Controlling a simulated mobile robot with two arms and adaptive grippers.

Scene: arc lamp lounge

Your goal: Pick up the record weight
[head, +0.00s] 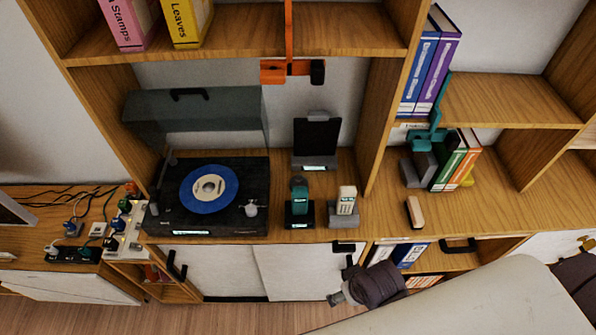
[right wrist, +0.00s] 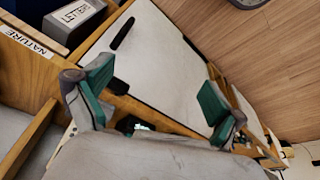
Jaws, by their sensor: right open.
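A small silver-grey knob-like piece (head: 251,208), which looks like the record weight, sits at the front right corner of the black turntable (head: 180,222). It is too small to be sure. A blue record (head: 209,189) with a pale label lies on the platter. My right gripper (head: 338,297) is low in front of the white cabinet doors, below and right of the turntable. In the right wrist view the right gripper (right wrist: 155,103) is open, its teal-padded fingers wide apart with nothing between them. My left gripper is not in view.
The turntable's dark lid (head: 200,112) is raised behind it. Two handsets, a teal one (head: 299,203) and a pale one (head: 345,205), stand right of the turntable. Shelves with books (head: 430,60) rise above.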

